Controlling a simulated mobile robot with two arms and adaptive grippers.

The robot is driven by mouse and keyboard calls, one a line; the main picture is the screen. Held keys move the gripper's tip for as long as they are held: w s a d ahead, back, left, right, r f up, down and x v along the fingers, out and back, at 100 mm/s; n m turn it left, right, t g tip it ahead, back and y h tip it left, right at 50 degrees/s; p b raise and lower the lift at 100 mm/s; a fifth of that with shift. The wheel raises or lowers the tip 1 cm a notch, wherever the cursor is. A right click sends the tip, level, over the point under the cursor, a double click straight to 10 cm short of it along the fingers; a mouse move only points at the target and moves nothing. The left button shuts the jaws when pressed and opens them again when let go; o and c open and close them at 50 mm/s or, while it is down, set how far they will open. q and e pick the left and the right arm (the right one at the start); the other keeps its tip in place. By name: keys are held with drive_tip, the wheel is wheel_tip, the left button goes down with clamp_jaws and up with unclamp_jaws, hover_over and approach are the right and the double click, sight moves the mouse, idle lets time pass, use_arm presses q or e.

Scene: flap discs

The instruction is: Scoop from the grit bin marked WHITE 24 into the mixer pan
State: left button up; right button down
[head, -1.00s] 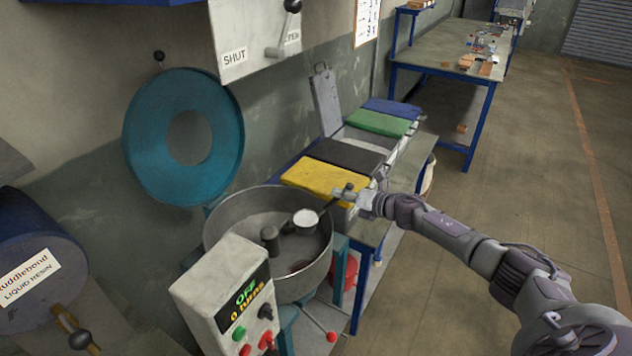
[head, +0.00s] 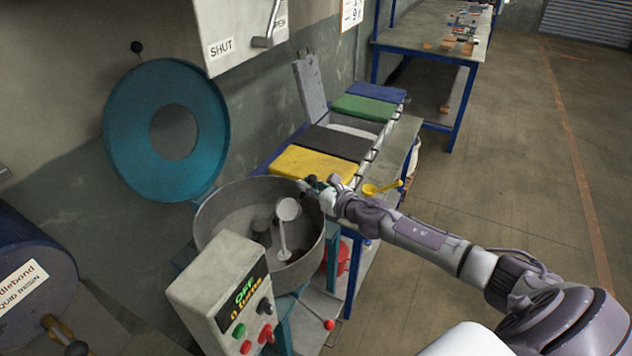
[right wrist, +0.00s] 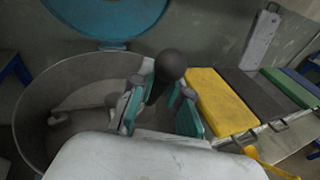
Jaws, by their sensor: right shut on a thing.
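The mixer pan (head: 318,240) is a round grey metal pan with its teal lid (head: 125,130) raised behind it. My right gripper (head: 318,188) is at the pan's right rim, shut on the dark handle of a scoop; the dark handle end (right wrist: 171,66) shows between the fingers (right wrist: 163,100) in the right wrist view. The scoop's bowl (head: 288,209) is over the pan and looks tipped, with a pale streak beneath it reaching the pan floor, which looks like falling grit. An open bin (head: 352,131) holds pale grit under a raised grey lid (head: 311,88); its marking is unreadable. My left gripper is out of view.
Yellow (head: 312,163), black (head: 335,142), green (head: 362,107) and blue (head: 376,92) lids cover the other bins. A yellow scoop (head: 382,188) lies on the bench edge. The control box (head: 220,285) stands in front of the pan, and the SHUT panel (head: 238,30) hangs above.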

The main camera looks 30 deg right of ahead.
drive_tip(key=s+a+f+n+t+b, duration=0.1)
drive_tip(key=s+a+n+b, duration=0.1)
drive_tip(key=a+n, duration=0.3)
drive_tip(key=s+a+f+n+t+b, duration=0.1)
drive_tip(key=s+a+n+t+b, duration=0.1)
drive_tip(key=a+n, duration=0.4)
drive_tip(key=shift+s+a+f+n+b, duration=0.3)
drive_tip(key=shift+s+a+b, duration=0.2)
drive_tip(key=shift+s+b, duration=0.25)
